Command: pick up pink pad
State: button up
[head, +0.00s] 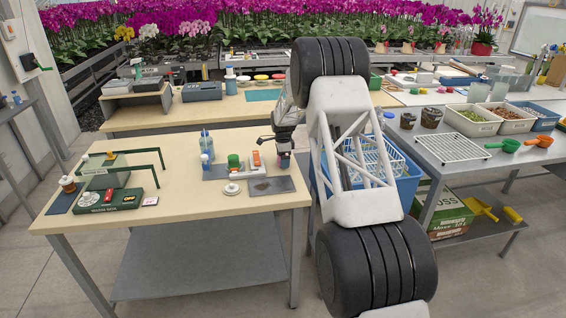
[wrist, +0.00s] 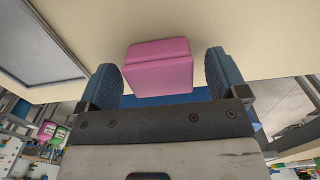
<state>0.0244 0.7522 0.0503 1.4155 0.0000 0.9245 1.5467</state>
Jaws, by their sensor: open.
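The pink pad (wrist: 158,66) is a small pink block with a seam across it. In the wrist view it lies on a pale surface between the two blue-grey fingers of my gripper (wrist: 165,78), with a gap on each side. The fingers are apart and hold nothing. In the head view my gripper (head: 284,160) points down over the right end of the near wooden table. I cannot make out the pad there; my gripper may hide it.
The near table (head: 200,222) carries a dark mat (head: 271,186), a white disc (head: 232,189), a green container (head: 234,161) and a spray bottle (head: 206,146). A green-and-black device (head: 108,199) stands at its left. A blue crate (head: 407,183) stands right of the table.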

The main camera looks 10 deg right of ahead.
jog(key=shift+f, duration=0.35)
dwell(0.3)
jog(key=c, duration=1)
